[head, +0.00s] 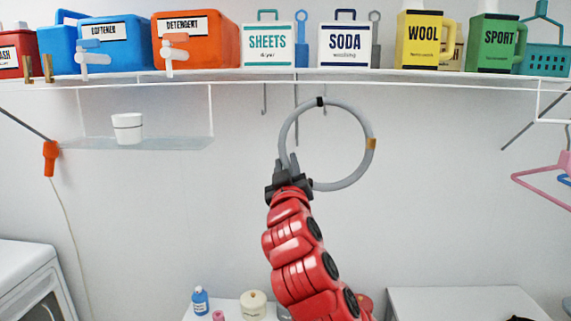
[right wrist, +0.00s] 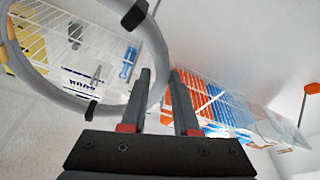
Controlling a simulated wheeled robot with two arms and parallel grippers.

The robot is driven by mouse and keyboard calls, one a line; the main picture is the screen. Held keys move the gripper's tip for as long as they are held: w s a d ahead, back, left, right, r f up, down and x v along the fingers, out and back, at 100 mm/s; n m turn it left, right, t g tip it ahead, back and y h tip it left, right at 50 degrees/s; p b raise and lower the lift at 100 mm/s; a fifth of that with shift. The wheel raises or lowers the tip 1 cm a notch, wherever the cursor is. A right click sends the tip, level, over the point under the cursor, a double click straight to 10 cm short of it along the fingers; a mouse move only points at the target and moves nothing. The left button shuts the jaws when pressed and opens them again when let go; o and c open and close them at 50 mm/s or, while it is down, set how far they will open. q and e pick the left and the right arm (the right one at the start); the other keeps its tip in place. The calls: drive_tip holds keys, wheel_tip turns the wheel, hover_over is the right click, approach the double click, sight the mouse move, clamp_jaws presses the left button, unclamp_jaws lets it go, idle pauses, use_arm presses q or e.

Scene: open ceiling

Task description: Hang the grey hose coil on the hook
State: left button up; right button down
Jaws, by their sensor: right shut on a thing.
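The grey hose coil (head: 351,183) is a ring with black bands and a brown patch, raised below the wire shelf in the head view. My right gripper (head: 288,163) is shut on its lower left side. In the right wrist view the coil (right wrist: 155,48) fills the upper left, by the fingers of my right gripper (right wrist: 165,80). Thin hooks hang under the shelf: a left one (head: 264,101), a middle one (head: 297,126) and a right one (head: 325,101). The coil's top overlaps the middle and right hooks in the picture; I cannot tell whether it touches either. My left gripper is out of view.
The wire shelf (head: 400,75) holds several boxes and jugs above. A small glass shelf with a white cup (head: 127,127) is at left, and a pink hanger (head: 545,172) at right. A washer (head: 30,285) stands lower left.

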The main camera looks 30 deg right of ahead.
drive_tip(key=shift+w+d+f+p, duration=0.3)
drive_tip(key=shift+w+d, duration=0.25)
drive_tip(key=shift+w, duration=0.35)
drive_tip(key=shift+w+d+f+p, duration=0.35)
drive_tip(key=shift+w+d, duration=0.2)
drive_tip(key=shift+w, duration=0.35)
drive_tip(key=shift+w+d+f+p, duration=0.3)
drive_tip(key=shift+w+d, duration=0.25)
drive_tip(key=shift+w, duration=0.35)
drive_tip(key=c, duration=0.6)
unclamp_jaws()
drive_tip(key=shift+w, duration=0.15)
